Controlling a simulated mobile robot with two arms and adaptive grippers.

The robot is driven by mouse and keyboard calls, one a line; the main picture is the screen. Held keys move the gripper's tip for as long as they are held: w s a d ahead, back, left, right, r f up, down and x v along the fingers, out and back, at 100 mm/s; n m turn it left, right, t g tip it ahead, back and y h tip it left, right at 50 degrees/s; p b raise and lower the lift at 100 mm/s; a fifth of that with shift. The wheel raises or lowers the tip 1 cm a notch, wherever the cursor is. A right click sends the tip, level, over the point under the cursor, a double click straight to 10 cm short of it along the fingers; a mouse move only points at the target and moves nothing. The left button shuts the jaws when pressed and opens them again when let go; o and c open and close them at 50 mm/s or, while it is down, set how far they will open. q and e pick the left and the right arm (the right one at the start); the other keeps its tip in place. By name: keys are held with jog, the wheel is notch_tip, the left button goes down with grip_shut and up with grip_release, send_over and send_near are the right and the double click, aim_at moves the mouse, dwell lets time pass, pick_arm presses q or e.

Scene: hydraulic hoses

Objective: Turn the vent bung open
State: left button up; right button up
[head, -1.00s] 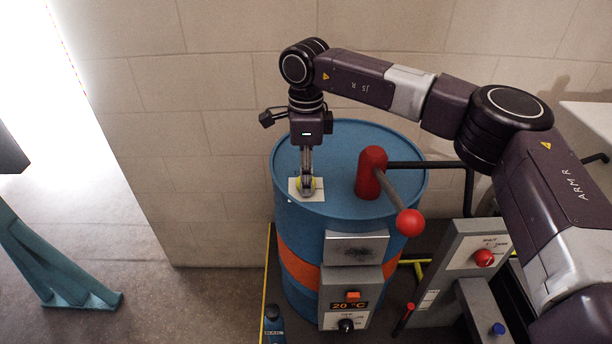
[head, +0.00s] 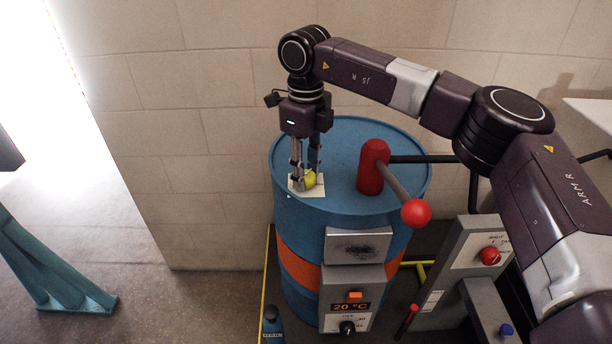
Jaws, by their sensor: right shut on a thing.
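The yellow vent bung (head: 311,180) sits on a white plate (head: 316,192) near the left front of the blue drum's top (head: 345,135). My right gripper (head: 305,179) points down from above and is shut on the bung, one finger on its left and the other behind it. The fingers partly cover the bung, so how far it is turned cannot be told. My left gripper is not in view.
A red pump (head: 373,168) with a red-knobbed lever (head: 416,213) stands on the drum, right of my gripper. A box with a temperature display (head: 350,306) is on the drum's front. A grey control panel (head: 462,258) stands to the right. A wall is behind.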

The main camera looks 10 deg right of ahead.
aim_at(306, 175)
jog(key=m+b, duration=0.1)
jog(key=m, duration=0.4)
jog(key=shift+m+b, duration=0.3)
jog(key=shift+b, duration=0.1)
jog(key=m+b, duration=0.1)
jog(key=m, duration=0.4)
jog(key=shift+r, duration=0.1)
jog(key=shift+m+b, duration=0.3)
jog(key=shift+m, duration=0.1)
jog(key=o, duration=1.1)
notch_tip(306, 175, up, 12)
